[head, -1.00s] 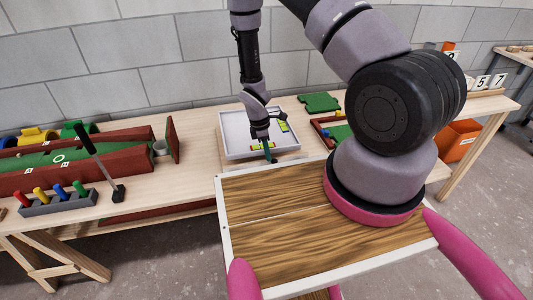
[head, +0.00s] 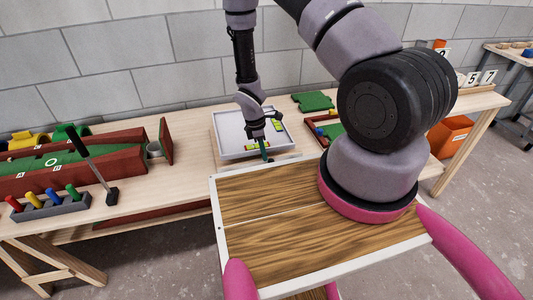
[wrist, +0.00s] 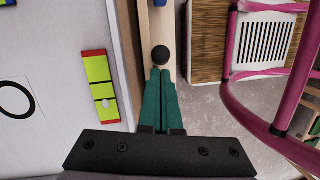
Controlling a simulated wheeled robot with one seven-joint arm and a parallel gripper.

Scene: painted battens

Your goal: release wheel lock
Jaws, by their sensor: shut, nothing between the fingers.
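My gripper (head: 264,152) points down at the bench's front edge, beside the front wall of the white tray. Its green fingers (wrist: 160,88) are shut together in the wrist view, with nothing between them. A round black knob (wrist: 160,55) shows just at the fingertips; I cannot tell whether they touch it. In the head view a small dark spot by the fingertips may be the same knob. No part is plainly recognisable as a wheel lock.
The white tray (head: 217,140) holds a yellow-green level (wrist: 100,85). A wood-topped, white-edged surface (head: 250,245) stands in front of the bench. A black lever (head: 92,165) and coloured pegs (head: 43,203) are at left. Pink tubing (wrist: 235,70) is at right in the wrist view.

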